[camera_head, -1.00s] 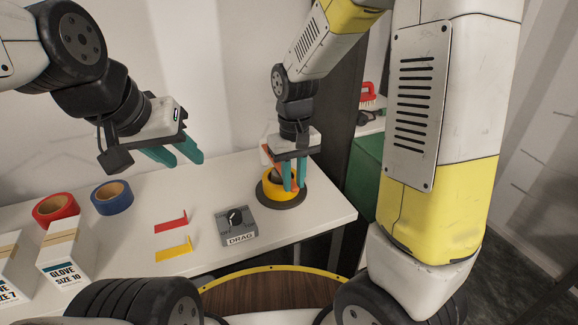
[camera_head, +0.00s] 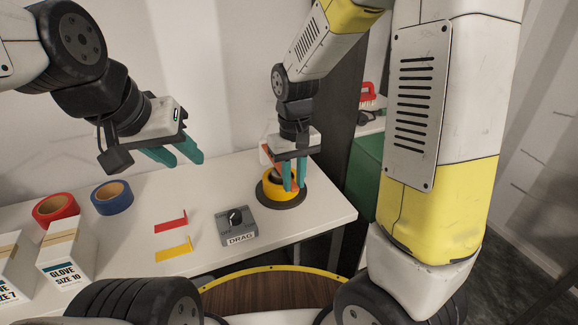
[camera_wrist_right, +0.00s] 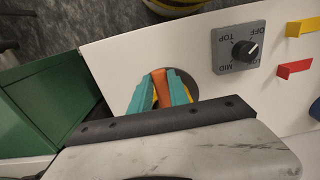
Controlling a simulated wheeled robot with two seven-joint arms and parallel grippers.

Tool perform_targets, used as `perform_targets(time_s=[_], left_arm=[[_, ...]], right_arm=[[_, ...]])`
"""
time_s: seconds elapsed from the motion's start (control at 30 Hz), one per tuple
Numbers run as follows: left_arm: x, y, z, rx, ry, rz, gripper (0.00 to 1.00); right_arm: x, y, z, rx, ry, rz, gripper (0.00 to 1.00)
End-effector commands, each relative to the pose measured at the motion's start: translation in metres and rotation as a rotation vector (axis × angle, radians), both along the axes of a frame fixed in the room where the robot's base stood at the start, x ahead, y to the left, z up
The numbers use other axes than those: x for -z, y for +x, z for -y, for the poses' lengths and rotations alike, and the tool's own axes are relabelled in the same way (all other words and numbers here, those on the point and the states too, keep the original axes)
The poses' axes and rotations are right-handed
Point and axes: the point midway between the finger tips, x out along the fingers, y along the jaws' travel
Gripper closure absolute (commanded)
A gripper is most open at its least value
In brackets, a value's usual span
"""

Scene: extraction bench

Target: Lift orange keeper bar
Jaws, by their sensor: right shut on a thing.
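The orange keeper bar (camera_wrist_right: 162,88) shows between the teal fingers of my right gripper (camera_wrist_right: 160,91) in the right wrist view. The fingers stand over a yellow roll (camera_head: 271,191) on a dark round base (camera_head: 291,202). The fingers hide much of the bar, and I cannot tell whether it touches the roll. My left gripper (camera_head: 175,155) is open and empty, above the back left of the bench.
A grey DRAG dial box (camera_head: 238,228) stands left of the base. Red (camera_head: 171,222) and yellow (camera_head: 174,251) angle pieces, red (camera_head: 53,209) and blue (camera_head: 113,198) tape rolls and glove boxes (camera_head: 66,252) lie further left. A green cabinet (camera_head: 366,172) stands right of the bench.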

Motion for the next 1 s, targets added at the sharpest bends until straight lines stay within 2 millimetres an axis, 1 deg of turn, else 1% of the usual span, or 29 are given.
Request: perform_targets(time_s=[0.4,0.57,0.77,1.0], left_arm=[[0.000,0.000,0.000,0.000,0.000,0.000,0.64],[0.000,0.000,0.000,0.000,0.000,0.000,0.64],[0.000,0.000,0.000,0.000,0.000,0.000,0.64],[0.000,0.000,0.000,0.000,0.000,0.000,0.64]], right_arm=[[0.000,0.000,0.000,0.000,0.000,0.000,1.00],[-0.006,0.002,0.000,0.001,-0.006,-0.019,1.00],[-0.026,0.007,-0.002,0.000,-0.034,-0.105,1.00],[-0.064,0.020,-0.006,0.001,-0.088,-0.273,1.00]])
